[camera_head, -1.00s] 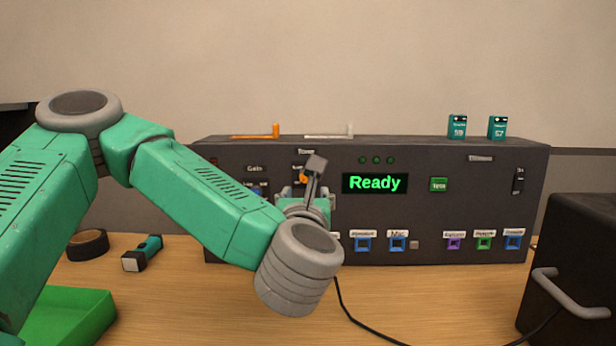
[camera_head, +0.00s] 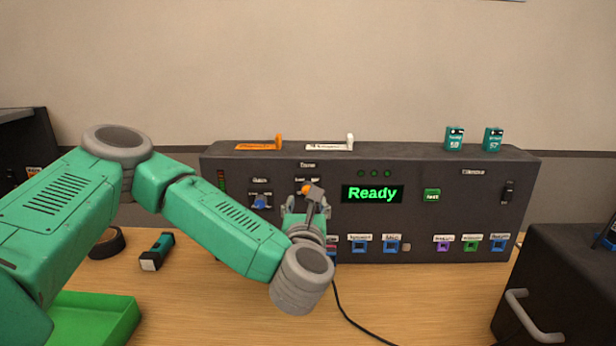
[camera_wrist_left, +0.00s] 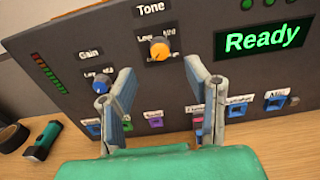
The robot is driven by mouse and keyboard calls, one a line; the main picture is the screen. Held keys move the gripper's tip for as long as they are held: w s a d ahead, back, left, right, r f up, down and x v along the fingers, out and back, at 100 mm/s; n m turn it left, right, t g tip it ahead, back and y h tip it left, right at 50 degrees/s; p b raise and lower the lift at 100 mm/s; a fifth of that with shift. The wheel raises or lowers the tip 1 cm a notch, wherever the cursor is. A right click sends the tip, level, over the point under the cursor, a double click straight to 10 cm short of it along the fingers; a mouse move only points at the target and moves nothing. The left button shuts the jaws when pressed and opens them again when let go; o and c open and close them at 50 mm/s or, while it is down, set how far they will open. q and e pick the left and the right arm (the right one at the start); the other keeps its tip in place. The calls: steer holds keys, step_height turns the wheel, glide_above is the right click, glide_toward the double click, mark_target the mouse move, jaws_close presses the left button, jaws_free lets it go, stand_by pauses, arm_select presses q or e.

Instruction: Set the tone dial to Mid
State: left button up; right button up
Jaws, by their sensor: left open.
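The tone dial is an orange knob (camera_wrist_left: 159,51) under the "Tone" label on the dark panel (camera_wrist_left: 195,85). In the left wrist view small "Low" and "Mid" style marks sit above it, too blurred to read fully. It also shows in the head view (camera_head: 306,189), partly covered by my gripper. My left gripper (camera_wrist_left: 160,85) is open, its fingers spread, with the orange knob between and beyond the fingertips, apart from them. In the head view the left gripper (camera_head: 305,200) is in front of the tone dial. My right gripper is not in view.
A blue gain knob (camera_wrist_left: 102,83) is just left of the gripper. A lit "Ready" display (camera_head: 372,193) is to the right. Several coloured sockets line the panel's bottom. A flashlight (camera_head: 157,251), a green tray (camera_head: 125,318) and a black box with a handle (camera_head: 560,285) are on the table.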

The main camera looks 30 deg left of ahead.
mark_target(307, 190)
arm_select(q)
steer(key=x, duration=0.7)
steer(key=shift+f, duration=0.1)
jaws_close()
